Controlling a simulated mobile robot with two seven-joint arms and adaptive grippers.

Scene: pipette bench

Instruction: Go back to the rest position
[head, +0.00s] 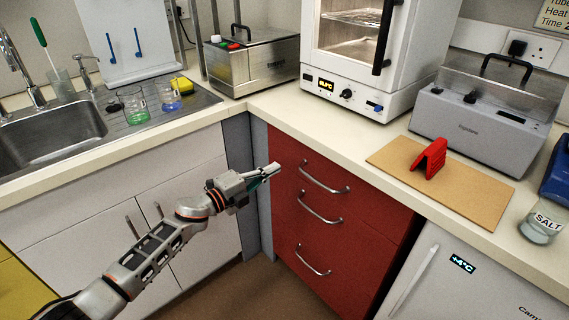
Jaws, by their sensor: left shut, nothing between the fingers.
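My left arm comes in from the lower left. Its left gripper (271,171) is shut and empty. It shows in front of the bench corner, over the left edge of the red drawer unit (347,215), below the level of the worktop. I cannot tell from this view whether it touches the drawer front. My right gripper does not show.
The worktop (300,125) carries an oven (350,92), a steel bath (252,62), a grey bath (480,120), a wooden board (395,160) with a red object (430,159), and a salt jar (541,225). The sink (45,135) is left, with glass beakers (133,106) beside it. Drawer handles (325,178) stick out.

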